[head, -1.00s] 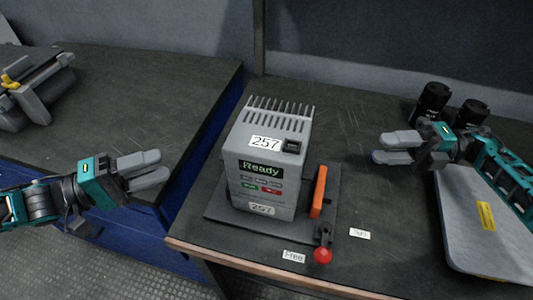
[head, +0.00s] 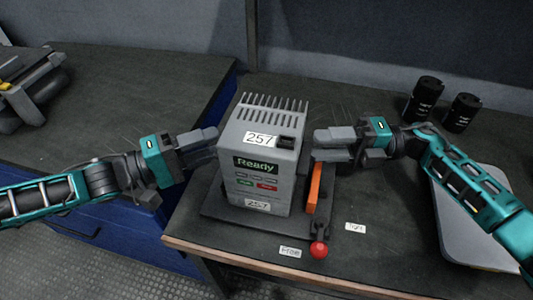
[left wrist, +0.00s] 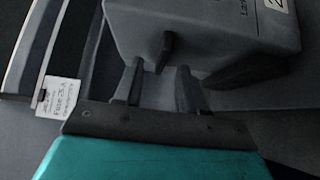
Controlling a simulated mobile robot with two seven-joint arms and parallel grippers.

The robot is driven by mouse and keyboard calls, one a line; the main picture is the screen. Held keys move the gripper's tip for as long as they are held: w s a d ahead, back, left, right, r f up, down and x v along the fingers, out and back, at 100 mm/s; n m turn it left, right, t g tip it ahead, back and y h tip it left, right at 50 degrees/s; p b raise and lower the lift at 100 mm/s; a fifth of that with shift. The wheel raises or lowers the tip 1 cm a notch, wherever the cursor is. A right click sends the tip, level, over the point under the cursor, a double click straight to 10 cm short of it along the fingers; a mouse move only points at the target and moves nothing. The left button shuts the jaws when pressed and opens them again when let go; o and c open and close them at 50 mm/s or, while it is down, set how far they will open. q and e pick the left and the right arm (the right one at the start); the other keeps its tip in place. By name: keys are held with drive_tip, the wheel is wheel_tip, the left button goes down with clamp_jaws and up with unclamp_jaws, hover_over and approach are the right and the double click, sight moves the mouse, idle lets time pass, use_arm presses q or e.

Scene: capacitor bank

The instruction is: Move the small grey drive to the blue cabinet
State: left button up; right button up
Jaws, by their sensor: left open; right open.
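The small grey drive (head: 264,150) stands upright on a dark base plate (head: 222,212) on the wooden-edged bench. It has top fins, a "257" label and a "Ready" panel. My left gripper (head: 214,138) is open at the drive's left side; in the left wrist view its fingers (left wrist: 160,85) are apart just below the grey body (left wrist: 210,40). I cannot tell if they touch it. My right gripper (head: 318,144) is open and empty close to the drive's right side, above the orange bar. The blue cabinet (head: 180,262) with a dark top is at the left.
An orange bar (head: 313,187) stands beside the drive. A red-knobbed lever (head: 318,249) points to the front, near the "Free" label (head: 290,252). Two black cylinders (head: 424,98) stand at the back right. A grey panel (head: 462,225) lies under my right arm. The cabinet top's middle is clear.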

use_arm(q)
drive_tip(key=shift+w+d, duration=0.35)
drive_tip(key=shift+d, duration=0.3)
use_arm(e)
drive_tip(key=shift+s+a, duration=0.1)
drive_tip(key=shift+a, duration=0.65)
use_arm(q)
clamp_jaws()
use_arm(e)
clamp_jaws()
use_arm(q)
drive_tip(key=shift+r, duration=0.2)
use_arm(e)
drive_tip(key=shift+r, duration=0.2)
